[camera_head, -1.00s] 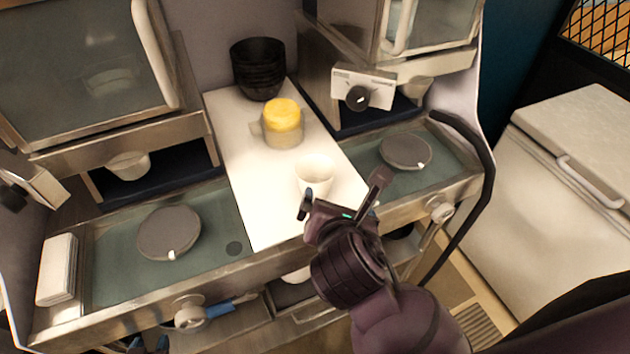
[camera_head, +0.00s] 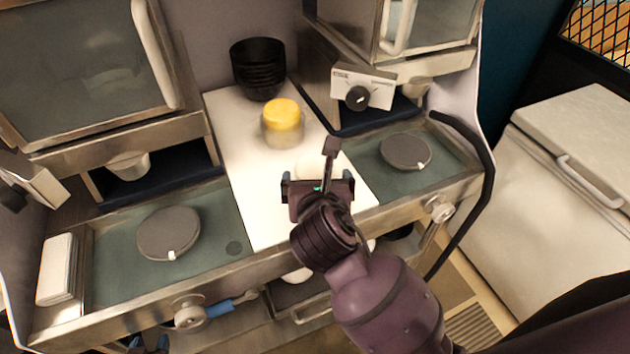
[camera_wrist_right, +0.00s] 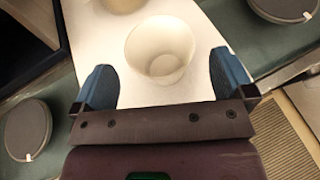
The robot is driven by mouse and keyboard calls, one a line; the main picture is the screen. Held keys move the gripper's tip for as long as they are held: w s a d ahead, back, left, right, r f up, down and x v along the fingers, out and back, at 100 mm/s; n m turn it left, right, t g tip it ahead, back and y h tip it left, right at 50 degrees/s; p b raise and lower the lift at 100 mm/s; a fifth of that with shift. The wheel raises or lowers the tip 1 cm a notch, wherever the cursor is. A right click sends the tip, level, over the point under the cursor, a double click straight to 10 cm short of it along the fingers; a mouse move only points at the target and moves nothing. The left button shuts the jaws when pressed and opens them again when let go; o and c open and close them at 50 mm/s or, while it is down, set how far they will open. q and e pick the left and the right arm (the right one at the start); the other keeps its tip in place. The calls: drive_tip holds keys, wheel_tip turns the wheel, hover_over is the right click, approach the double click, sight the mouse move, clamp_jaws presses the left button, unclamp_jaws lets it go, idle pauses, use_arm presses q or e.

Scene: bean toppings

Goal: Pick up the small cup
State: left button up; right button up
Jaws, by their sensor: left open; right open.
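The small cup (camera_head: 308,165) is white and stands on the white counter strip. My right gripper hides much of it in the head view. In the right wrist view the cup (camera_wrist_right: 160,45) shows its open mouth, just ahead of and between the fingers. My right gripper (camera_head: 317,182) is open and empty, with one blue finger on each side in the wrist view (camera_wrist_right: 164,84). I cannot tell whether either finger touches the cup.
A jar with a yellow lid (camera_head: 283,114) stands behind the cup, with stacked black bowls (camera_head: 258,70) further back. Round grey discs lie on the left (camera_head: 168,233) and right (camera_head: 405,151) green surfaces. The white strip left of the cup is clear.

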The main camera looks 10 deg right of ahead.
sight(314, 164)
drive_tip(key=x, duration=0.4)
drive_tip(key=shift+w+f, duration=0.1)
drive_tip(key=shift+f, duration=0.15)
drive_tip(key=shift+a, duration=0.1)
drive_tip(key=c, duration=0.8)
